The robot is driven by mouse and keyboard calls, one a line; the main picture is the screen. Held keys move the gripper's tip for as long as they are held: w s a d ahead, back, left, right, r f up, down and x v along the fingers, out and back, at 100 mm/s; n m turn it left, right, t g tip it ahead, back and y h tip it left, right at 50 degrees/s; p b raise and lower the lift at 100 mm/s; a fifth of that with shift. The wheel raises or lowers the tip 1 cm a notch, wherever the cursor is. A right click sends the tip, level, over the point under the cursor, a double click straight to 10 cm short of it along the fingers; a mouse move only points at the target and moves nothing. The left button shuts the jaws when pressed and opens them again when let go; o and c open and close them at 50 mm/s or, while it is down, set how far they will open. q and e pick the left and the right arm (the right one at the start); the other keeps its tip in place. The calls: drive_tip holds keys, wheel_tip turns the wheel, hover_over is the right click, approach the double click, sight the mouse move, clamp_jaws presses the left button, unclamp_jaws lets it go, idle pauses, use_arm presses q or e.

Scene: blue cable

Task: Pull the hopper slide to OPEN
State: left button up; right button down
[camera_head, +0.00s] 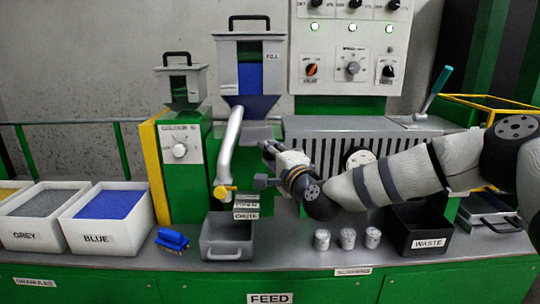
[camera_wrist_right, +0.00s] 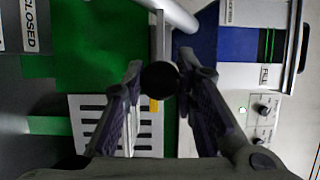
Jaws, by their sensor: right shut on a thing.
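The hopper (camera_head: 250,88) has a grey lid with a black handle, a blue-filled window and a blue funnel. A grey plate (camera_head: 258,131), which looks like the slide, sits below the funnel. In the right wrist view, a round black knob (camera_wrist_right: 159,80) lies between my fingers at the end of a thin grey bar (camera_wrist_right: 160,38). My right gripper (camera_head: 266,162) is shut on this knob, just below and right of the hopper. A CLOSED label (camera_wrist_right: 30,27) shows in the right wrist view. My left gripper is out of view.
A grey pipe (camera_head: 231,140) with a yellow end runs down left of my gripper. A grey chute bin (camera_head: 227,239) stands below it. Several metal cups (camera_head: 347,239) and a black WASTE bin (camera_head: 420,224) stand under my right arm. A ribbed grey housing (camera_head: 330,145) lies behind the arm.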

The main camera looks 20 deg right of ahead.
drive_tip(key=shift+a, duration=0.15)
drive_tip(key=c, duration=1.3)
unclamp_jaws()
drive_tip(key=s, duration=0.4)
drive_tip(key=s+d, duration=0.1)
drive_tip(key=s, duration=0.7)
drive_tip(key=shift+d, duration=0.2)
